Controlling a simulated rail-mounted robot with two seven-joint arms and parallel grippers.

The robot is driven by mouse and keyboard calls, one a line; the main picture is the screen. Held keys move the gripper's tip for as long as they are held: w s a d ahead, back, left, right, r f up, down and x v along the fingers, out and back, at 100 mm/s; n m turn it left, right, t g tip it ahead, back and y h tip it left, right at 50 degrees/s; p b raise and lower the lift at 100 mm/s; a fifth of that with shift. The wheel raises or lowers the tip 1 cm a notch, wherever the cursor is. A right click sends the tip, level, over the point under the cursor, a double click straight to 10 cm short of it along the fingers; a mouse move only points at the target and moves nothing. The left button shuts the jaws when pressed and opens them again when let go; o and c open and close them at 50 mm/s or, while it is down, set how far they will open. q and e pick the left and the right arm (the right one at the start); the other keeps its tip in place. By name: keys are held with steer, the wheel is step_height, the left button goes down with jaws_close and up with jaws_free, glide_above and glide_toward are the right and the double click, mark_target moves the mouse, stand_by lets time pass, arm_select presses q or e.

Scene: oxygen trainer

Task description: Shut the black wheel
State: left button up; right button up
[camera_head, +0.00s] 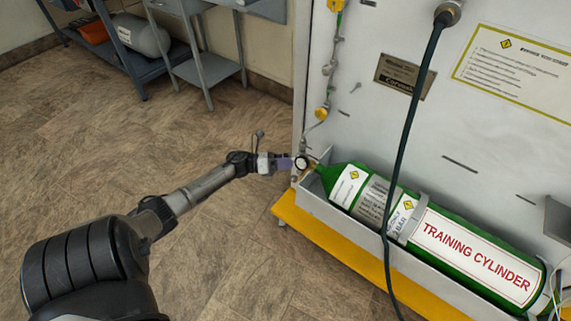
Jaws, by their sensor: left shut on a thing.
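The green training cylinder (345,178) lies tilted in a metal trough, its neck and valve end at the upper left. My left gripper (284,163) reaches in from the left and is shut at this valve end, on what appears to be the black wheel. The wheel is mostly hidden by the fingers and too small to make out clearly. A small round part with a pale face and dark rim (301,163) shows right at the fingertips. My right gripper is not in view.
A dark hose (405,145) hangs in front of the white panel and crosses the cylinder. Pipework with yellow fittings (321,113) runs above the valve end. A yellow ledge (330,240) lies below the trough. The floor at left is clear; metal shelves (150,65) stand behind.

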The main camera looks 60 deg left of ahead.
arm_select(q)
steer(key=m+b, duration=0.1)
steer(key=m, duration=0.1)
steer(key=shift+f+m+b, duration=0.1)
steer(key=shift+m+b, duration=0.25)
steer(key=shift+m, duration=0.05)
steer(key=shift+m+b, duration=0.35)
steer(key=shift+m, duration=0.35)
steer(key=o, duration=0.9)
